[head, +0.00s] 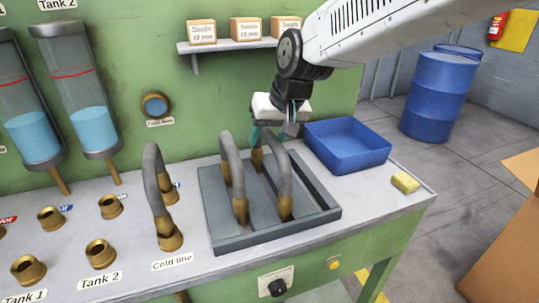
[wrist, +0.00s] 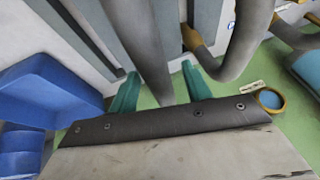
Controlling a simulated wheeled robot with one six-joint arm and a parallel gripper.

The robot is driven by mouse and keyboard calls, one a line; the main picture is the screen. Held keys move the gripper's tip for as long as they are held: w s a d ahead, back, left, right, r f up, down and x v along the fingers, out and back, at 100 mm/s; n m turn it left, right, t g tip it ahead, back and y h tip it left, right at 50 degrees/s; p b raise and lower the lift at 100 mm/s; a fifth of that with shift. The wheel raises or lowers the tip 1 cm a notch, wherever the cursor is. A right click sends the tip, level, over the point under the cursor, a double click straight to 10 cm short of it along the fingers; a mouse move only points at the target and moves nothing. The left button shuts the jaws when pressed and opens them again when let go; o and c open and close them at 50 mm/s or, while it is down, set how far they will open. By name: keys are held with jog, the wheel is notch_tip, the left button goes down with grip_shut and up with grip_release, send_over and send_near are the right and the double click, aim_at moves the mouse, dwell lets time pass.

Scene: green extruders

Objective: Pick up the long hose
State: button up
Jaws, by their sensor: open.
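Two grey hoses with brass ends stand in the grey slotted tray (head: 325,213) on the bench. The right hose (head: 282,175), apparently the longer one, arches under my gripper (head: 273,132); the left hose (head: 231,165) stands beside it. My gripper is open, its teal fingers pointing down at the rear of the tray. In the wrist view, one grey hose (wrist: 150,45) runs between the open fingers (wrist: 160,90), with no clear grip on it. Another hose (wrist: 245,45) curves to the right, outside the fingers. The gripper partly hides the right hose's rear part in the head view.
A third hose (head: 153,180) stands on the Cold line fitting, left of the tray. A shelf with boxes (head: 250,29) is on the green wall behind. Brass fittings (head: 100,252) stand at left.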

jog(key=shift+f, duration=0.45)
dwell(0.5)
jog(key=shift+w, duration=0.1)
grip_shut()
